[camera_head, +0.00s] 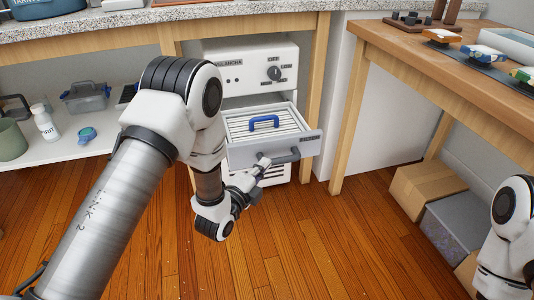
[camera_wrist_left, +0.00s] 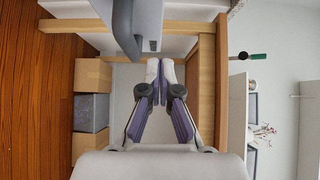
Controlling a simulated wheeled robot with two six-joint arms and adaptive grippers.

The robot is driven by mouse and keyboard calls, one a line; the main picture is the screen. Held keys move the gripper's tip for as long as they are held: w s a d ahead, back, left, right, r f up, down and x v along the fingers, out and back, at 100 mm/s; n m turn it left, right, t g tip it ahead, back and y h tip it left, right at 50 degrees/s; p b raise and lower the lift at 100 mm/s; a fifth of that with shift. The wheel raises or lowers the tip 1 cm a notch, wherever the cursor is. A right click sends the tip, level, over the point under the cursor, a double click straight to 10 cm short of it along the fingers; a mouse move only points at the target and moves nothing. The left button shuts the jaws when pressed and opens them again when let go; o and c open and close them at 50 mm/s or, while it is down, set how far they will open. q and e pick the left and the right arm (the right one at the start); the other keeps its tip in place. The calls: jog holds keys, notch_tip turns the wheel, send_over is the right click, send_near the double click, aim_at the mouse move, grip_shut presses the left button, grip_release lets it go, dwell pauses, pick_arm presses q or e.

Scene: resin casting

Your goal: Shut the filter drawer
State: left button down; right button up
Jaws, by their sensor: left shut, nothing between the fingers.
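The filter drawer (camera_head: 312,146) is pulled out of the white machine (camera_head: 225,68) under the counter. A filter with a blue handle (camera_head: 264,122) lies in it. The drawer front carries a grey bar handle (camera_head: 286,157). My left gripper (camera_head: 262,161) is shut and empty, close to the left end of that bar. In the left wrist view its fingertips (camera_wrist_left: 160,66) are together, just below the bar handle (camera_wrist_left: 125,28) in the picture; I cannot tell whether they touch. My right gripper is out of view; only part of its arm shows at the right edge.
A wooden table leg (camera_head: 349,130) stands right of the drawer. Cardboard boxes (camera_head: 423,187) and a grey bin (camera_head: 455,222) are on the floor at right. A low shelf (camera_head: 75,150) holds a white bottle (camera_head: 45,122) and containers at left. The floor before the drawer is clear.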

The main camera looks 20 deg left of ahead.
aim_at(273, 141)
pick_arm(q)
jog(key=w+b, duration=0.1)
jog(key=w, duration=0.1)
jog(key=w+b, duration=0.1)
jog(key=w, duration=0.1)
jog(key=w+a+b, duration=0.1)
jog(key=w, duration=0.2)
jog(key=shift+w+f, duration=0.1)
jog(key=shift+f, duration=0.05)
jog(key=shift+w+a, duration=0.15)
jog(key=shift+w, duration=0.05)
